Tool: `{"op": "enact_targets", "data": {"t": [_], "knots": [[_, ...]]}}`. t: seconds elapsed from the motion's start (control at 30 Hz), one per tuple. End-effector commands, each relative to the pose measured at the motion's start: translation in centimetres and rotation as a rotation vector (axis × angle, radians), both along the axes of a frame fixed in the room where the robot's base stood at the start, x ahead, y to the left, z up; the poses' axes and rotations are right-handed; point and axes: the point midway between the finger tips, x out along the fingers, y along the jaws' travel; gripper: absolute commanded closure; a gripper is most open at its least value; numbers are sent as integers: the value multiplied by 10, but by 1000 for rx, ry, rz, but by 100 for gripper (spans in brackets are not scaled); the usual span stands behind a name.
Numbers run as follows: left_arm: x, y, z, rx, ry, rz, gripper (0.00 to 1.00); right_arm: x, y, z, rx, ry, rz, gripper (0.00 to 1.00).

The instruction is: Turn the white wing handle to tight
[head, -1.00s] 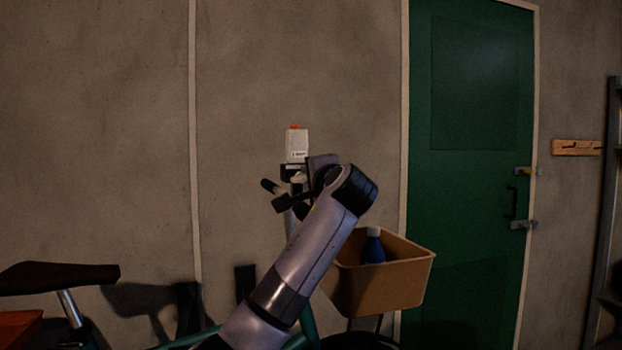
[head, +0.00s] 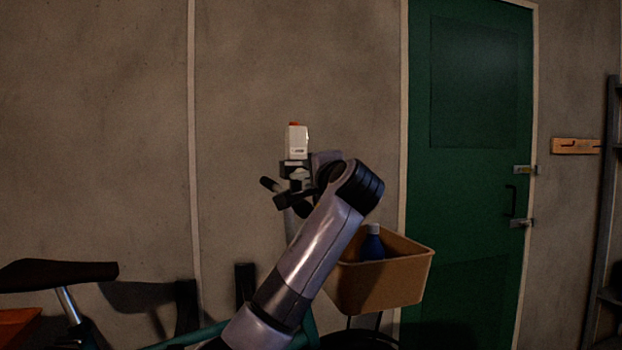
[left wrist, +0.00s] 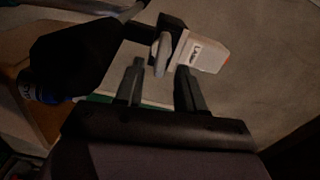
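The white wing handle (left wrist: 162,53) is a small pale lever on a black clamp (left wrist: 172,30) in the left wrist view. Beside it is a white box with a printed label (left wrist: 203,53); in the head view this box (head: 297,142) has an orange top and stands upright above the clamp. My left gripper (left wrist: 159,68) is open, with its two fingers on either side of the handle's lower end; I cannot tell if either touches it. In the head view my wrist hides part of the clamp and handle. My right gripper is not in view.
A tan basket (head: 385,285) holding a blue bottle (head: 372,245) is right of my forearm. A bicycle saddle (head: 60,273) is at lower left. A green door (head: 470,170) is at right. The wall around the box is clear.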

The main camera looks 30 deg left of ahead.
Motion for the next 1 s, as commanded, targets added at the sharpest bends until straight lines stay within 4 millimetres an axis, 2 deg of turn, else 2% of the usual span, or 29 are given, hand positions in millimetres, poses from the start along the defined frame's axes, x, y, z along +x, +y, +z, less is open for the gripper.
{"op": "enact_targets", "data": {"t": [0.1, 0.3, 0.63, 0.67, 0.7, 0.77, 0.87, 1.0], "knots": [[-14, -18, -3, 1, -3, -4, 62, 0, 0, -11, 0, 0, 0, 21], [-30, -37, -2, 1, -1, -3, 62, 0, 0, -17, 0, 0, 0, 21], [-34, -40, 0, 1, 0, 0, 62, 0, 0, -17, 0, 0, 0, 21], [-34, -40, 0, 1, 0, 0, 55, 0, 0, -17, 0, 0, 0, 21], [-34, -40, 0, 0, -2, -1, 42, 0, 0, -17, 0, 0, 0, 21], [-34, -41, 0, -12, -16, -2, 23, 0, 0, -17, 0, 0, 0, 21], [-35, -43, 2, -68, -86, -11, 21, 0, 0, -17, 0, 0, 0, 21], [-37, -47, 7, -242, -295, -26, 21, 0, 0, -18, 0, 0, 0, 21]]}}
